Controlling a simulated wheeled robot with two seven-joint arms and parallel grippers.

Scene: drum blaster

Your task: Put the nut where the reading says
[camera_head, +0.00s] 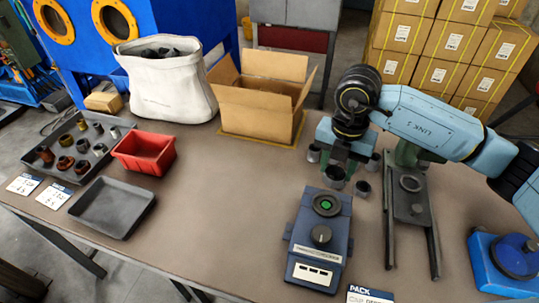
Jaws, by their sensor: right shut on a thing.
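My right gripper (340,158) points down over the back of the table, right of its middle. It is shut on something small. A grey metal nut-like piece (334,177) shows just below its fingers; I cannot tell for sure that this is the held one. Similar grey pieces (362,189) stand close by. A blue measuring device (318,242) with a green-lit round top, a knob and a white display stands in front; its reading is too small to make out. My left gripper is not in view.
At left are a dark tray (34,161) of several brown and grey pieces, a red bin (145,167), an empty tray (112,207) and two cards (53,195). A cardboard box (257,112) and white sack (165,95) stand behind. A railed fixture (411,213) stands right.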

